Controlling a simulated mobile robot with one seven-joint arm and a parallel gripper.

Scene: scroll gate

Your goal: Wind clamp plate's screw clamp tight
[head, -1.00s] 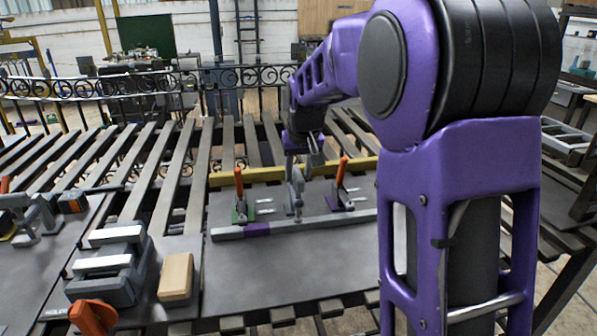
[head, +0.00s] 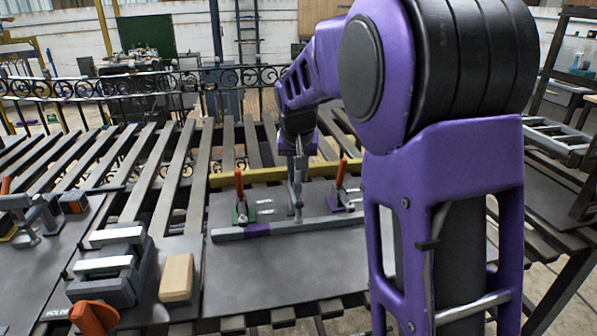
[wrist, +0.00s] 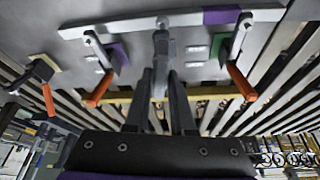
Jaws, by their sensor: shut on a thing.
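The grey clamp plate (head: 290,276) lies on the slatted bench, with a long grey bar (head: 310,224) with a purple section across it. The grey screw clamp (head: 296,196) stands at the bar's middle, between two toggle clamps with orange handles. My gripper (head: 298,158) points down onto the top of the screw clamp and is shut on it. In the wrist view my gripper (wrist: 160,80) has its fingers close around the upper part of the screw clamp (wrist: 161,42). The fingers hide the part they grip, and how tightly the screw bears is not visible.
The left toggle clamp (head: 239,210) has a green base, and the right one (head: 342,196) a purple base; both handles stand up near my gripper. A yellow bar (head: 228,178) runs behind. A tan block (head: 176,277) and grey clamp blocks (head: 115,262) lie left.

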